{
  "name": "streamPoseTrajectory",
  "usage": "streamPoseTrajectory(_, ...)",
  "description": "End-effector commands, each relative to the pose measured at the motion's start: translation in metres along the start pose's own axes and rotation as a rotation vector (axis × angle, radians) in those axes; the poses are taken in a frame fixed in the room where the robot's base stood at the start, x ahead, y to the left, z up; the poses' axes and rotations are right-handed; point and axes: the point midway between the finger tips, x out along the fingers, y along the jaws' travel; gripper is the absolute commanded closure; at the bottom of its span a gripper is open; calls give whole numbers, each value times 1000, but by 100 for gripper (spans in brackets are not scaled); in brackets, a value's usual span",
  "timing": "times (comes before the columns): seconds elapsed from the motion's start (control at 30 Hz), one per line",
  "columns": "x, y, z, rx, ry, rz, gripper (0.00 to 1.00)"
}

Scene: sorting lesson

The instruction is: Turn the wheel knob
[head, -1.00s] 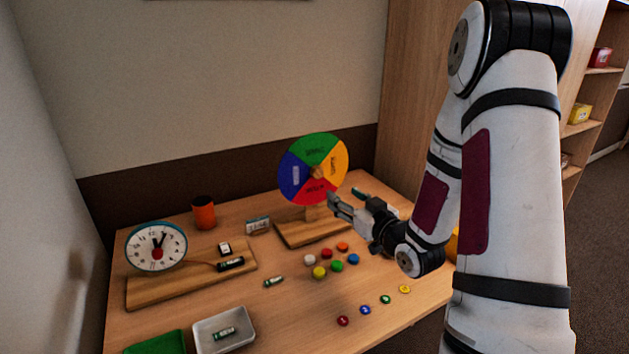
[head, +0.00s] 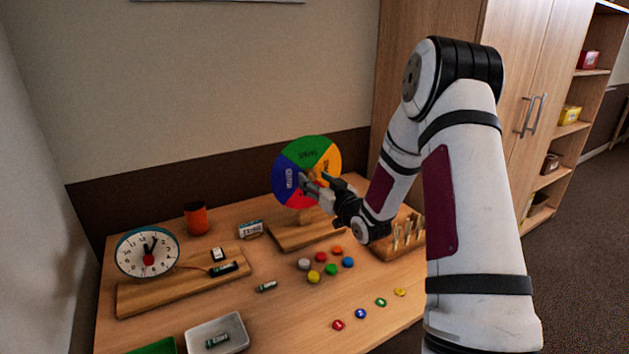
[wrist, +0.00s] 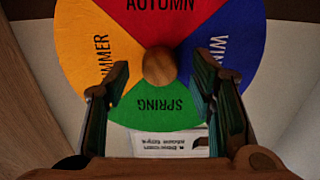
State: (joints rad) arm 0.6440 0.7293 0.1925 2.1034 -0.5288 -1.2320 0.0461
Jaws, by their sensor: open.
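The season wheel (head: 312,147) stands upright on a wooden base (head: 286,236) at the back of the table. It has green, orange, red and blue quarters. In the wrist view the wheel (wrist: 90,55) fills the upper middle, upside down, with its round wooden knob (wrist: 159,66) at the centre. My gripper (head: 313,180) is in front of the wheel and hides part of its lower half. In the wrist view my gripper (wrist: 162,90) is open, with one finger on each side of the knob's line and nothing between them. I cannot tell how far the fingertips are from the knob.
A toy clock (head: 147,252) on a wooden stand is at the left. An orange cup (head: 197,218) stands behind it. Several coloured discs and counters lie in front of the wheel. A grey tray (head: 239,326) is at the front, and a wooden peg rack (head: 399,251) at the right.

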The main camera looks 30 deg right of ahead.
Motion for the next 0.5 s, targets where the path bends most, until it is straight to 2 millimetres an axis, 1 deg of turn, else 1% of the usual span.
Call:
streamPoseTrajectory(0.13, 8, 0, 0, 0, 0, 1, 49)
streamPoseTrajectory(0.4, 9, 0, 0, 0, 0, 1, 49)
streamPoseTrajectory(0.43, 9, 0, 0, 0, 0, 1, 54)
streamPoseTrajectory(0.47, 9, 0, 0, 0, 0, 1, 61)
streamPoseTrajectory(0.5, 9, 0, 0, 0, 0, 1, 70)
